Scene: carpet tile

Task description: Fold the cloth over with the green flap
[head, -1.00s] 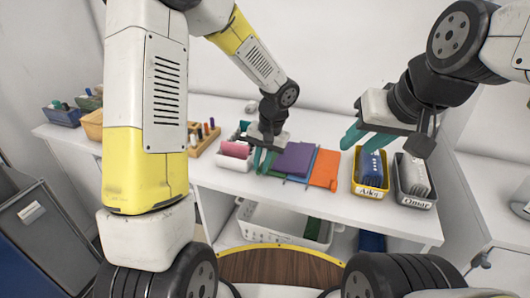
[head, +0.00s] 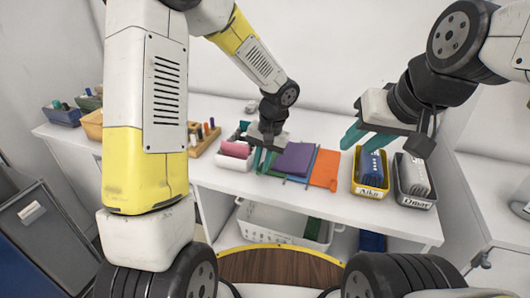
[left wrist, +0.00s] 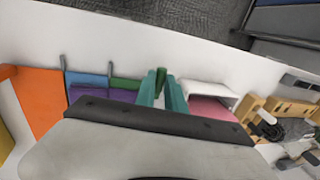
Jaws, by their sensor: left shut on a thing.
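The folded cloth lies on the white table, with an orange panel (head: 326,170), a purple panel (head: 294,159) and thin blue edges. In the left wrist view the orange (left wrist: 38,98), purple (left wrist: 103,94) and green (left wrist: 125,84) parts lie left of the fingers. My left gripper (head: 264,162) is at the cloth's left edge, its teal fingers shut on the green flap (left wrist: 161,80), a small piece of which shows between the fingertips. My right gripper (head: 362,140) hangs above the yellow basket, fingers apart and empty, away from the cloth.
A white tray with a pink roll (head: 236,150) stands just left of the cloth. A wooden rack (head: 202,140) is further left. A yellow basket (head: 369,185) and a dark basket (head: 414,190) stand to the right. A white bin (head: 262,226) is on the shelf below.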

